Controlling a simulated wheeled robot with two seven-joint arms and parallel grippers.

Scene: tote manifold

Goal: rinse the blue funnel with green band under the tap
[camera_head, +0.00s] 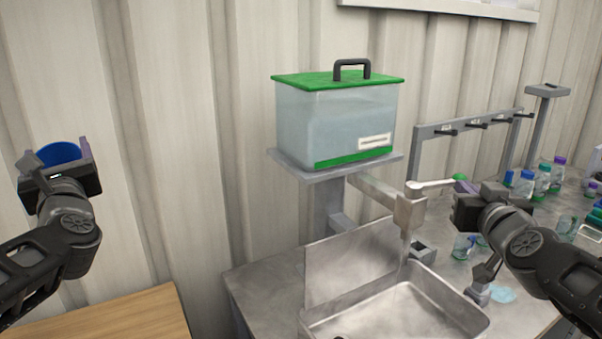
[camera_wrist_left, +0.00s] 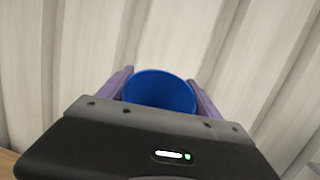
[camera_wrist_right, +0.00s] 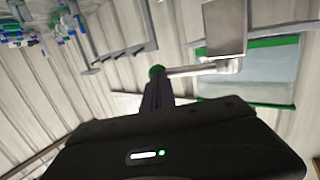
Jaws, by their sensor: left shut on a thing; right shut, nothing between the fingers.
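My left gripper (camera_wrist_left: 160,90) is shut on the blue funnel (camera_wrist_left: 160,92), which sits between its two purple fingers. The funnel also shows in the head view (camera_head: 58,153), raised in front of the wall at far left; its green band is hidden. The metal tap (camera_head: 411,208) has a long lever with a green knob (camera_head: 459,177), and what looks like a thin stream falls into the steel sink (camera_head: 400,310). My right gripper (camera_wrist_right: 157,92) is shut and empty, its fingertips at the green knob in the right wrist view; I cannot tell whether they touch.
A clear tank (camera_head: 338,125) with a green lid stands on a shelf above the sink. A peg rack (camera_head: 475,123) and several bottles (camera_head: 541,180) stand to the right. A wooden surface (camera_head: 120,318) lies at lower left.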

